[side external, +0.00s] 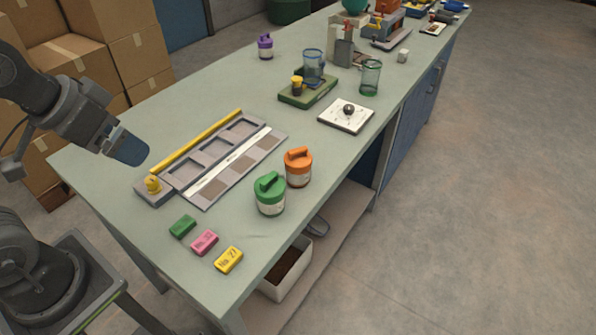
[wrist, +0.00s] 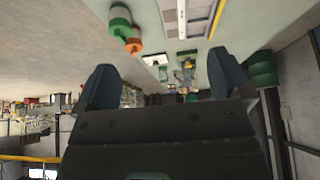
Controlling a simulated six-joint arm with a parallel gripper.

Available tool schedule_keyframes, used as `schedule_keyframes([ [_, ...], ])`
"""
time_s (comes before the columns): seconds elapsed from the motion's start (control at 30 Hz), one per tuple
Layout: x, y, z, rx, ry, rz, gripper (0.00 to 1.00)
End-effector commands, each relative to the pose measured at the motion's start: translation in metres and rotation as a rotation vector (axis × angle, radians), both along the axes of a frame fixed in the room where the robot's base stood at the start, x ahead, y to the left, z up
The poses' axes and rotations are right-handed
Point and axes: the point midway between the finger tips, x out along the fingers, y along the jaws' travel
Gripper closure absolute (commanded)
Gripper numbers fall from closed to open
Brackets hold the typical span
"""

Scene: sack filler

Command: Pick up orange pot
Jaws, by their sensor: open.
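The orange pot (side external: 298,168) has an orange lid with a bar handle and a pale label. It stands upright on the table, right beside the green-lidded pot (side external: 270,194). In the wrist view the orange pot (wrist: 133,42) shows small at the upper left, next to the green pot (wrist: 119,20). My gripper (side external: 132,151) hangs at the left above the table's left edge, well apart from both pots. In the wrist view my gripper's two fingers (wrist: 163,88) stand wide apart with nothing between them.
A grey slotted tray (side external: 215,158) with a yellow rail lies left of the pots. Green, pink and yellow blocks (side external: 204,242) lie at the front. A white plate with a dark ball (side external: 346,115), a green scale (side external: 308,92) and a purple pot (side external: 265,46) stand farther back.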

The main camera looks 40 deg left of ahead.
Motion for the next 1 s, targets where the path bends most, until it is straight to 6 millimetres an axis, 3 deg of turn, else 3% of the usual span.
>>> schedule_keyframes([
  [0.17, 0.030, -0.007, 0.018, 0.093, 0.053, -0.213, 0.04],
  [0.3, 0.075, -0.019, 0.034, 0.214, 0.120, -0.530, 0.04],
  [0.47, 0.131, -0.038, 0.038, 0.337, 0.185, -0.919, 0.04],
  [0.67, 0.199, -0.070, 0.020, 0.456, 0.243, -1.422, 0.04],
  [0.8, 0.240, -0.094, -0.006, 0.512, 0.262, -1.766, 0.04],
  [1.0, 0.275, -0.120, -0.040, 0.549, 0.258, -2.121, 0.04],
])
